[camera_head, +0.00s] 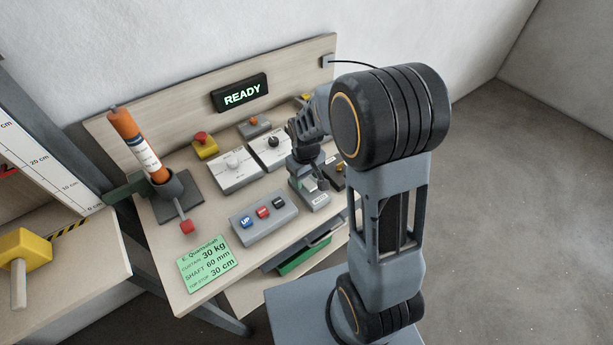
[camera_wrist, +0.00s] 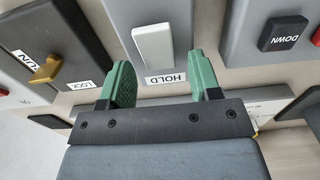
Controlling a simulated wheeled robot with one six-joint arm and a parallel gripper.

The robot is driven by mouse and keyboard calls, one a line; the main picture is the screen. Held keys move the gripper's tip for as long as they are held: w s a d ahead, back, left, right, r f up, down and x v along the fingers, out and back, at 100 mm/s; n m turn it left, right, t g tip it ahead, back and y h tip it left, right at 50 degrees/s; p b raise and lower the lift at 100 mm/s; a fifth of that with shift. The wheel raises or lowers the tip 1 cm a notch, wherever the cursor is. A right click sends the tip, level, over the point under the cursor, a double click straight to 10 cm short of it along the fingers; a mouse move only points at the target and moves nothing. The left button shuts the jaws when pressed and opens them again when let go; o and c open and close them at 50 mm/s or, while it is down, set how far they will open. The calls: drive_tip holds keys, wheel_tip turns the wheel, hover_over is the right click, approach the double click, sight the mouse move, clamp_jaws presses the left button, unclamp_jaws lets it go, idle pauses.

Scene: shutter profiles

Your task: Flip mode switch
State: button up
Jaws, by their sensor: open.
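A white switch lever (camera_wrist: 153,46) stands on a grey box (camera_wrist: 215,30) with a HOLD label (camera_wrist: 166,78) in the wrist view. My gripper (camera_wrist: 158,62) is open, its green fingers on either side of the lever's label end. I see gaps between the fingers and the lever; the height between them is unclear. In the head view the grey box (camera_head: 314,201) sits under my gripper, and my arm hides part of it. A gold lever (camera_wrist: 45,70) on a dark box, with RUN and LOCK labels, lies to the left in the wrist view. No label reads "mode".
A DOWN button (camera_wrist: 283,34) is close on the right in the wrist view. The head view shows a button box (camera_head: 264,219), two dial panels, a yellow box with a red button (camera_head: 204,146), an orange cylinder (camera_head: 133,145) and a READY display (camera_head: 240,93).

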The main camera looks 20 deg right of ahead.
drive_tip(key=shift+f, duration=0.25)
drive_tip(key=shift+c, duration=0.2)
drive_tip(key=c, duration=0.9)
drive_tip(key=b, duration=0.1)
drive_tip(key=t+b, duration=0.1)
drive_tip(key=b, duration=0.1)
drive_tip(key=t+b, duration=0.1)
drive_tip(key=shift+s+d+f+y, duration=0.1)
drive_tip(key=shift+s+f+y, duration=0.15)
drive_tip(key=shift+y, duration=0.15)
drive_tip(key=t+b, duration=0.2)
drive_tip(key=b, duration=0.1)
drive_tip(key=shift+s+r, duration=0.15)
drive_tip(key=shift+r, duration=0.35)
drive_tip(key=o, duration=0.9)
